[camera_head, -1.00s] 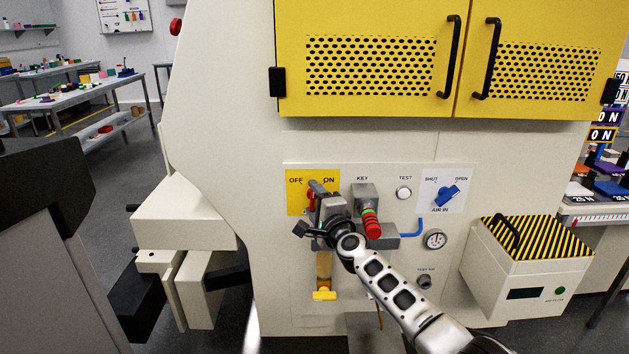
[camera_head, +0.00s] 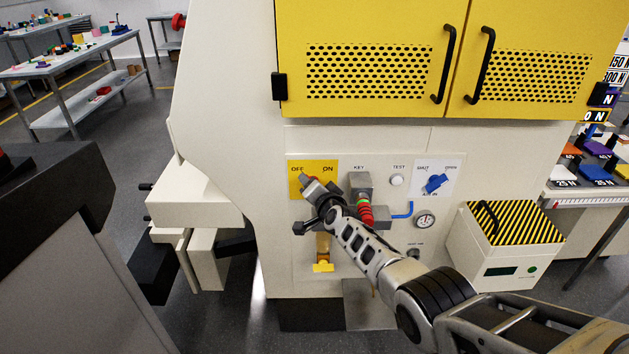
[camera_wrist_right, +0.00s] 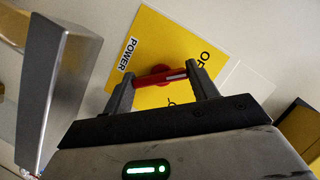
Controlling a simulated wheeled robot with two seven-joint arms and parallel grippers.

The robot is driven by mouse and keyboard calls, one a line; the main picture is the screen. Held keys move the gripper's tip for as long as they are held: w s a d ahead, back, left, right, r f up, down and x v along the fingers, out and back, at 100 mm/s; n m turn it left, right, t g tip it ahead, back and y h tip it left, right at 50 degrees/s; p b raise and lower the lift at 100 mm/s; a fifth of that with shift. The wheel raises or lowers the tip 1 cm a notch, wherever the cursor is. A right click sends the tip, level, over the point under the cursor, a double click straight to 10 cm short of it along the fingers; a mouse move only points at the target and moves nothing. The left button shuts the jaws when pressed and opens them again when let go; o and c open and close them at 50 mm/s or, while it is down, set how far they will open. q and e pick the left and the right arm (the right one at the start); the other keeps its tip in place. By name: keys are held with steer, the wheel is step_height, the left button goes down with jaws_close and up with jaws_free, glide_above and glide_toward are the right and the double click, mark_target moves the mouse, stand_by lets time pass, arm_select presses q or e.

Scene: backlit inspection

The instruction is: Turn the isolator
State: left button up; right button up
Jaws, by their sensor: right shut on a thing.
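The isolator is a red bar handle (camera_wrist_right: 150,80) on a round red hub, mounted on a yellow plate (camera_wrist_right: 165,38) marked POWER and OFF. In the head view the yellow plate (camera_head: 296,167) shows OFF at left and ON at right. My right gripper (camera_head: 309,187) covers most of the handle there. In the wrist view my right gripper (camera_wrist_right: 162,76) has one finger at each end of the red bar and is shut on it. Which mark the handle points to is hard to tell. My left gripper is out of view.
Right of the isolator are a grey key block (camera_head: 360,182) with red and green rings below it, a TEST button (camera_head: 396,180), a blue air valve (camera_head: 436,184) and a gauge (camera_head: 425,221). A yellow padlock-like piece (camera_head: 323,266) hangs below. A striped-lid box (camera_head: 497,262) stands at right.

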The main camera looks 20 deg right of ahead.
steer(key=shift+f+n, duration=0.1)
steer(key=shift+n, duration=0.3)
steer(key=o, duration=1)
